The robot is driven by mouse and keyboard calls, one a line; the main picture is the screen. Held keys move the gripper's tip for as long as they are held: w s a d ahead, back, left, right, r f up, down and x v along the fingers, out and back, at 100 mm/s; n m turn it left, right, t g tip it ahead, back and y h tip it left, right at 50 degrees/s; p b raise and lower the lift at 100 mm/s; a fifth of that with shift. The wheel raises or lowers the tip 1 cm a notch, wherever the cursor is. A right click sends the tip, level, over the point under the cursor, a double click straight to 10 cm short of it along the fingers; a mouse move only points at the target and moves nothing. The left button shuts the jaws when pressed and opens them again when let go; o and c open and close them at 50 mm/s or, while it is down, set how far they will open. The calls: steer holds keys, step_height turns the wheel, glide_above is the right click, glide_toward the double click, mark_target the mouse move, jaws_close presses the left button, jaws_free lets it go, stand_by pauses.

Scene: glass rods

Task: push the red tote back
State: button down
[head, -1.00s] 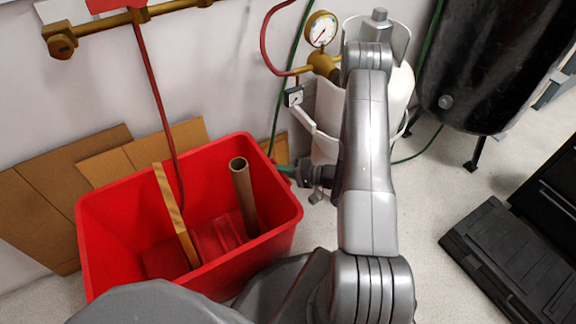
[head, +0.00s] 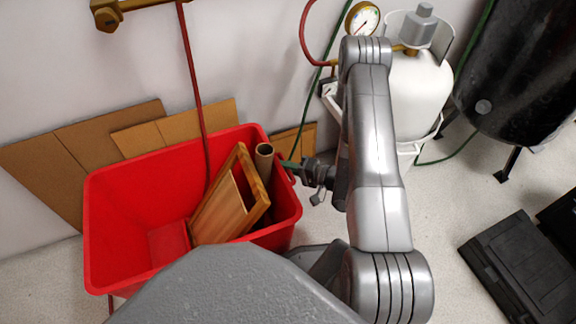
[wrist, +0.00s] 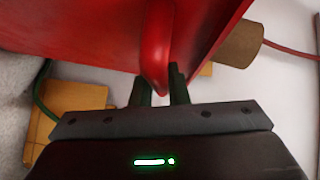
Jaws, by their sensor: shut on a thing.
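The red tote (head: 130,200) stands on the floor at the left in the head view, near the wall. A wooden board or frame (head: 222,212) and a brown cardboard tube (head: 264,160) lean inside it. My gripper (head: 290,168) is at the tote's right side, near its back right corner. In the wrist view, my gripper (wrist: 160,88) is shut on the tote's red handle (wrist: 155,65), with a dark finger on each side of it. The tote's wall (wrist: 80,35) fills the top left there. The tube (wrist: 240,45) sticks out past the rim.
Flat cardboard (head: 75,150) leans on the wall behind the tote. A red hose (head: 193,80) hangs into the tote. A white gas cylinder (head: 415,90) with a gauge (head: 362,18) and a dark tank (head: 515,80) stand to the right. A black case (head: 515,265) lies on the floor.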

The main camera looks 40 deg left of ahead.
steer(key=shift+s, duration=0.2)
steer(key=c, duration=1.7)
jaws_free()
steer(key=shift+a, duration=0.1)
steer(key=p+v, duration=0.3)
steer(key=v, duration=1.1)
steer(key=shift+f, duration=0.1)
steer(key=shift+a, duration=0.1)
steer(key=shift+b+x, duration=1.5)
steer(key=shift+x, duration=5.35)
